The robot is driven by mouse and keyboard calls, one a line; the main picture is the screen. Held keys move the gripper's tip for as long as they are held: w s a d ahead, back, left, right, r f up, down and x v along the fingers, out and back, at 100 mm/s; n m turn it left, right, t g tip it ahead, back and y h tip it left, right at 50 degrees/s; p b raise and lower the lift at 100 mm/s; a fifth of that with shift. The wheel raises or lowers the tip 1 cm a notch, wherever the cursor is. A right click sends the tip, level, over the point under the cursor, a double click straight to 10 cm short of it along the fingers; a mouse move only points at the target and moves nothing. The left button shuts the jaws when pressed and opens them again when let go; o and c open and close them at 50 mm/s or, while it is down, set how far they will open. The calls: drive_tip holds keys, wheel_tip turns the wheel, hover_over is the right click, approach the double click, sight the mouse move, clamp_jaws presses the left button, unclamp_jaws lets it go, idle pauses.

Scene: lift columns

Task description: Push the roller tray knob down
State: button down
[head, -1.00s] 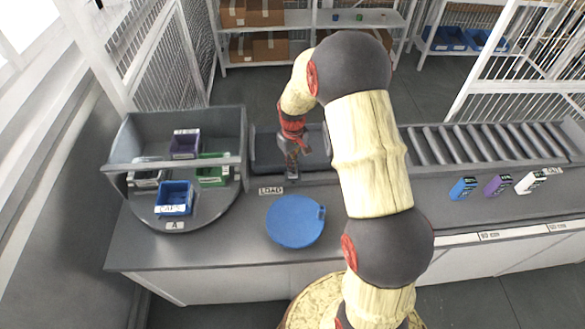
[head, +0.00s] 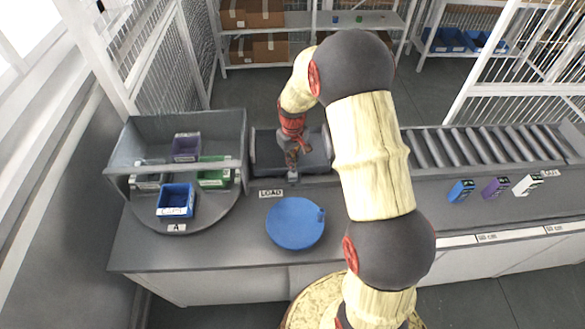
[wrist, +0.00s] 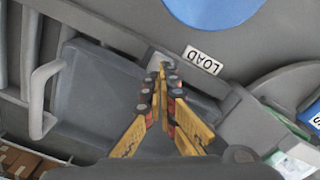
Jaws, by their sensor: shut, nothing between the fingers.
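The roller tray (head: 262,160) is a dark grey recessed tray behind the LOAD label, left of the rollers. It also shows in the wrist view (wrist: 95,85). A small light grey piece, seemingly the knob (head: 292,177), sits at the tray's front edge by the label. In the wrist view the knob (wrist: 155,56) is partly hidden behind my fingertips. My gripper (head: 292,166) points down at it, and in the wrist view its fingertips (wrist: 160,70) are together, with nothing held. I cannot tell whether they touch the knob.
A round blue lid-like disc (head: 295,224) lies on the counter in front of the LOAD label (head: 271,194). A turntable (head: 215,222) with several small bins is at the left. The roller conveyor (head: 480,146) runs right, with small coloured boxes (head: 495,187) in front.

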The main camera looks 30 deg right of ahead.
sight(293, 174)
wheel_tip(293, 174, up, 6)
drive_tip(key=p, duration=0.3)
drive_tip(key=shift+f, duration=0.15)
drive_tip(key=shift+s, duration=0.1)
idle(0.4)
drive_tip(key=s+a+r+t+b, duration=0.2)
drive_tip(key=s+a+r+b, duration=0.1)
drive_tip(key=s, duration=0.6)
drive_tip(key=s+a+r+m+t+b, duration=0.1)
drive_tip(key=s+a+r+b, duration=0.3)
drive_tip(key=s+r, duration=0.3)
drive_tip(key=s+a+r+t+b, duration=0.2)
drive_tip(key=s+a+r+b, duration=0.2)
drive_tip(key=s, duration=0.7)
drive_tip(key=shift+a+r+t+b, duration=0.3)
drive_tip(key=shift+r+b, duration=0.25)
drive_tip(key=shift+b, duration=0.4)
idle(0.6)
